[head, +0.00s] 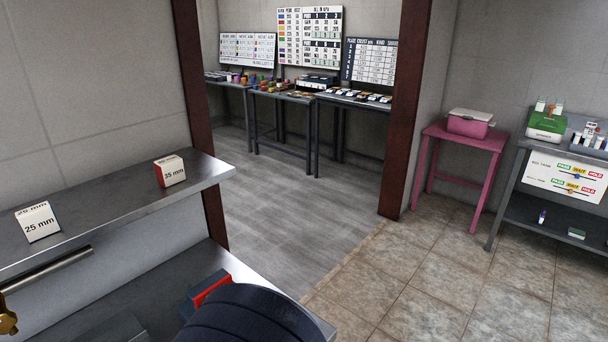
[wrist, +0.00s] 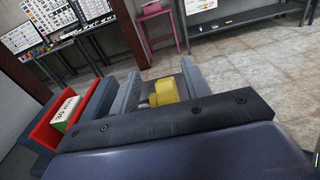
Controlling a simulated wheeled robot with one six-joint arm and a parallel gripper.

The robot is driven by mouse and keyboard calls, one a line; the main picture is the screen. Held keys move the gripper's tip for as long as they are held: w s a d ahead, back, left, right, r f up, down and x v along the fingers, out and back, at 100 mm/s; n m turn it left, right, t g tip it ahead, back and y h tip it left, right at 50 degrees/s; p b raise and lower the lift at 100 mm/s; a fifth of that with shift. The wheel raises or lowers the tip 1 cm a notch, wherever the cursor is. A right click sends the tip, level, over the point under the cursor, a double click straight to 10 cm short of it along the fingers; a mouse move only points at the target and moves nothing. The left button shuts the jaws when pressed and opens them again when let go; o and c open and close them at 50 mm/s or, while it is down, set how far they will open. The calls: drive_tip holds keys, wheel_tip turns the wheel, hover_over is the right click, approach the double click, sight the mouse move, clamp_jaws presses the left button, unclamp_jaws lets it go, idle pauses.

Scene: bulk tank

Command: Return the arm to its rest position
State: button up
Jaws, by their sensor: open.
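My gripper (wrist: 159,74) shows in the wrist view, with two grey fingers spread apart and pointing away from the camera. A yellow piece (wrist: 164,92) shows between the fingers near their base; I cannot tell whether it touches them or what it belongs to. In the head view a dark rounded part, which looks like my arm, fills the bottom middle. My fingers cannot be made out in that view.
A red-and-blue bin (head: 208,287) sits close beside my arm. It also shows in the wrist view (wrist: 47,134), with a labelled block (wrist: 65,113) in it. A steel shelf (head: 110,207) holds a 25 mm block (head: 38,222) and a 35 mm block (head: 169,171). Tiled floor at right is clear.

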wheel_tip(320, 180, down, 4)
drive_tip(key=shift+r, duration=0.25)
drive_tip(key=shift+g, duration=0.3)
drive_tip(key=shift+d+r+g+y+p, duration=0.1)
drive_tip(key=shift+r+g+y+p, duration=0.05)
drive_tip(key=shift+g+y+p, duration=0.45)
drive_tip(key=shift+w+r+g+y+p, duration=0.2)
drive_tip(key=shift+g+y+p, duration=0.25)
drive_tip(key=shift+g+y, duration=0.55)
drive_tip(key=g, duration=0.1)
drive_tip(key=g+y+p, duration=0.2)
drive_tip(key=shift+w+d+r, duration=0.1)
drive_tip(key=shift+d+r, duration=0.1)
drive_tip(key=shift+r, duration=0.05)
drive_tip(key=g+y, duration=0.1)
drive_tip(key=g+y+p, duration=0.2)
drive_tip(key=shift+w+d+r+g+y, duration=0.1)
drive_tip(key=shift+w+d+g+y, duration=0.2)
drive_tip(key=shift+g, duration=0.1)
drive_tip(key=shift+w+d+g+y+p, duration=0.1)
drive_tip(key=shift+w+g+y+p, duration=0.1)
drive_tip(key=shift+g+y+p, duration=0.9)
drive_tip(key=shift+r+g+b, duration=0.3)
drive_tip(key=shift+r+b, duration=0.05)
drive_tip(key=shift+r, duration=0.9)
drive_tip(key=shift+s, duration=0.15)
